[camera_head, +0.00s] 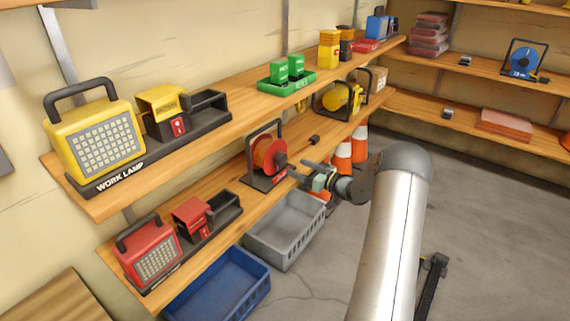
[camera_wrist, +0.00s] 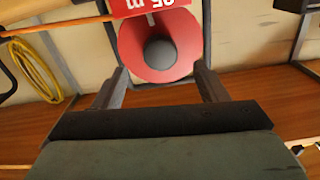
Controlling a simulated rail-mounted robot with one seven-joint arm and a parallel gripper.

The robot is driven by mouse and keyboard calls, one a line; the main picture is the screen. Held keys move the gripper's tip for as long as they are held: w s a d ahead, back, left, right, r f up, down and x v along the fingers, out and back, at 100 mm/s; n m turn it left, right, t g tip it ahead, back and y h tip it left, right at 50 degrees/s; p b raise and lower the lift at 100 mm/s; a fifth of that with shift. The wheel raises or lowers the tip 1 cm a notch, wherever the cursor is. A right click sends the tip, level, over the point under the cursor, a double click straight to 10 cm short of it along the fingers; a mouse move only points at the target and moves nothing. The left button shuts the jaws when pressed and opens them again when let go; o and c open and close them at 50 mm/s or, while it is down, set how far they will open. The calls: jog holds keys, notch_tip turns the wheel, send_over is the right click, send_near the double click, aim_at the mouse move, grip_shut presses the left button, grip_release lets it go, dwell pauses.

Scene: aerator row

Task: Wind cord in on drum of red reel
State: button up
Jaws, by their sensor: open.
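The red reel (camera_head: 268,156) stands on the lower shelf in a dark frame, with orange cord on its drum. In the wrist view the red reel (camera_wrist: 172,62) shows its round red face with a dark grey hub (camera_wrist: 160,52) at the middle. My gripper (camera_head: 303,172) is in front of the reel, close to the shelf's front edge. In the wrist view my gripper (camera_wrist: 160,88) is open and empty, its fingers pointing toward the reel's lower part. I cannot tell whether any finger touches the reel. A small dark plug-like piece (camera_head: 314,140) lies on the shelf to the reel's right.
A yellow reel (camera_head: 342,98) stands farther along the lower shelf. A red lamp (camera_head: 150,252) and a red box (camera_head: 193,216) stand nearer. Grey (camera_head: 286,238) and blue (camera_head: 218,290) crates are below; orange cones (camera_head: 343,158) stand behind my gripper. The upper shelf (camera_head: 230,110) overhangs.

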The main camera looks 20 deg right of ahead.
aim_at(284, 161)
jog(key=x, duration=0.6)
jog(key=shift+w+a, duration=0.15)
jog(key=shift+w, duration=0.15)
jog(key=c, duration=1)
